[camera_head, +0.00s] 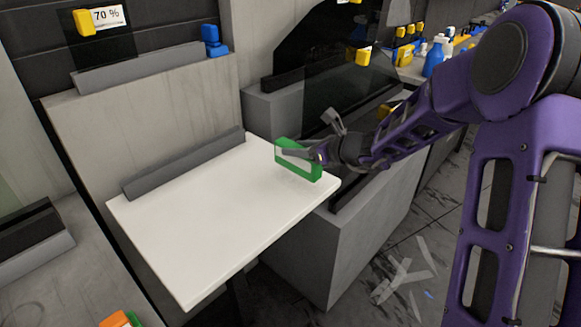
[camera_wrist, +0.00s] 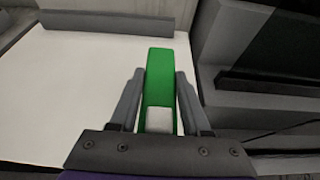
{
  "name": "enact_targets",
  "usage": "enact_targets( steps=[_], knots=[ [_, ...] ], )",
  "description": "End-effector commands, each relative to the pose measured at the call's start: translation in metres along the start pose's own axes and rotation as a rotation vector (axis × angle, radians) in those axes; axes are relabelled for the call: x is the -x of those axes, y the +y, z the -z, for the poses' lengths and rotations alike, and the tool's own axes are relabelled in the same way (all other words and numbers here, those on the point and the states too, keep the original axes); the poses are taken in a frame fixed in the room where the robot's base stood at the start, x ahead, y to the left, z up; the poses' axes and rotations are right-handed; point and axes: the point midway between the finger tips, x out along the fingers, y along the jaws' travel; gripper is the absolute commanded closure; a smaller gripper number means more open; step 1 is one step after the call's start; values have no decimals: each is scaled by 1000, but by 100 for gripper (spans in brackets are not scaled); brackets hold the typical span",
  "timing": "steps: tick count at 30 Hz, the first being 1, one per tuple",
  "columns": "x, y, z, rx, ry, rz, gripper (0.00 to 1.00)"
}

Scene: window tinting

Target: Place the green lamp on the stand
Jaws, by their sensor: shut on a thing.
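The green lamp (camera_head: 309,170) is a green block with a pale face, near the right corner of the white tabletop. My gripper (camera_head: 315,158) is shut on it. In the wrist view the lamp (camera_wrist: 160,80) stands between the two grey fingers of my gripper (camera_wrist: 160,92), its white part towards the wrist. The lamp is over the white surface or its edge; I cannot tell if it touches. Which thing is the stand is not clear; the white tabletop (camera_head: 205,220) has a grey ledge (camera_head: 185,163) along its back.
A grey block (camera_head: 350,230) with a dark glass panel stands right of the tabletop. Yellow clips, a blue clip (camera_head: 213,40) and a blue bottle (camera_head: 434,60) are farther back. An orange and green thing (camera_head: 120,319) lies at the lower left. Most of the white top is clear.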

Motion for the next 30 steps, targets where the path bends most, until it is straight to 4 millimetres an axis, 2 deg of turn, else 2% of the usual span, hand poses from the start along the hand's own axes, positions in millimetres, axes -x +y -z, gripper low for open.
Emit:
enact_targets(
  steps=[9,20,21,25,26,30],
  knots=[
    [-14,0,34,-1,-1,-1,100],
    [-16,0,38,2,-2,0,100],
    [-16,0,38,1,0,0,49],
    [-15,0,38,1,0,0,26],
    [-15,0,38,1,0,0,23],
    [-15,0,38,1,0,0,23]
  ],
)
